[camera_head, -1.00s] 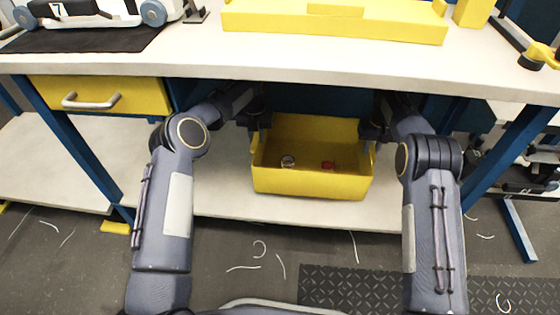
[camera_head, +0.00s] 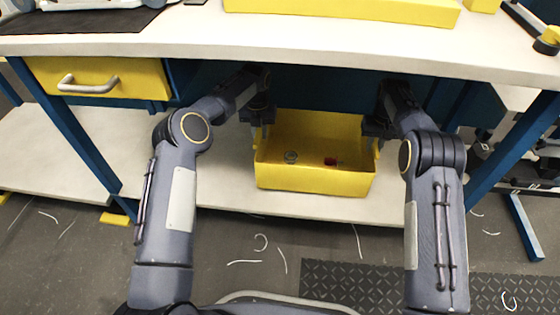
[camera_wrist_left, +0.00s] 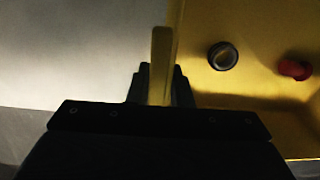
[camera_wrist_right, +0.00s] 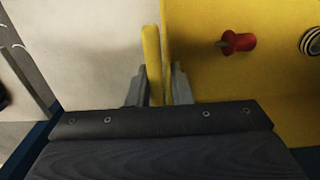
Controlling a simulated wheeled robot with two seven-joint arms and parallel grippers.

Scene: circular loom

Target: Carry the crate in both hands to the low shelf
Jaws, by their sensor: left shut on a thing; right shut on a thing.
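The yellow crate (camera_head: 315,179) is under the workbench, over the low shelf (camera_head: 215,192); I cannot tell whether it touches the shelf. A small dark ring-like part (camera_head: 290,156) and a red part (camera_head: 330,161) lie inside it. My left gripper (camera_head: 262,122) is shut on the crate's left side; the left wrist view shows the yellow edge between its fingers (camera_wrist_left: 160,85). My right gripper (camera_head: 374,135) is shut on the crate's right side; the right wrist view shows the yellow handle between its fingers (camera_wrist_right: 155,85). The crate looks about level.
A yellow drawer (camera_head: 100,78) hangs at left. Blue legs (camera_head: 75,130) stand on both sides. The shelf is bare left of the crate. White scraps and a dark ridged mat (camera_head: 390,281) lie on the floor.

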